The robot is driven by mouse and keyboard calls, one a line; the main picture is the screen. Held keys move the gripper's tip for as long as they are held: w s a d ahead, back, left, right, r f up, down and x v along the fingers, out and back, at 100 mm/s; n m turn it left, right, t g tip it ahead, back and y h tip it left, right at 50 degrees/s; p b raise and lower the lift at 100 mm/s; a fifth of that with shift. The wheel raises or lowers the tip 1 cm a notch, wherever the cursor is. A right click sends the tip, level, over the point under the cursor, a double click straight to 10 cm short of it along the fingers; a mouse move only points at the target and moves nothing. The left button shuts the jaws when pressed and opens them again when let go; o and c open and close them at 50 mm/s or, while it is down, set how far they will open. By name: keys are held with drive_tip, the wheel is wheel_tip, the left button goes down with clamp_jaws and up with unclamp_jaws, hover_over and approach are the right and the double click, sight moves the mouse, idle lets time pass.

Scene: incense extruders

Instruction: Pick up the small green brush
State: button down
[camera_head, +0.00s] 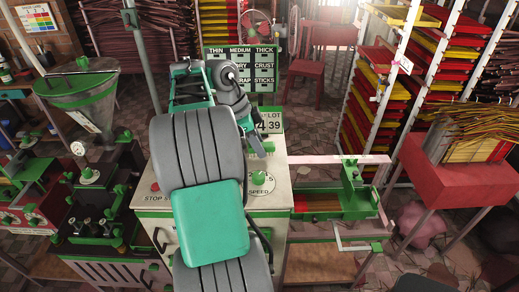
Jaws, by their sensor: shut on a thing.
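My gripper (257,146) points down over the front of a cream-coloured machine (272,200), just above its speed dial. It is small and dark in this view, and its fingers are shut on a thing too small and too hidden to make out. I cannot clearly pick out the small green brush anywhere in view. My grey and green arm hides much of the machine's top and front.
A green tray (330,203) with a green press stands right of the machine. A green hopper (75,90) is at left. A green sign board (240,68), a red chair (320,60) and racks of red and yellow trays (385,75) stand behind.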

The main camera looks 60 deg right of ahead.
drive_tip(key=w+a+r+p, duration=0.3)
drive_tip(key=a+r+p, duration=0.2)
drive_tip(key=a+r, duration=0.6)
drive_tip(key=a, duration=0.2)
drive_tip(key=shift+w+a, duration=0.2)
drive_tip(key=shift+a, duration=0.15)
drive_tip(key=c, duration=1.6)
unclamp_jaws()
drive_tip(key=shift+c, duration=0.2)
clamp_jaws()
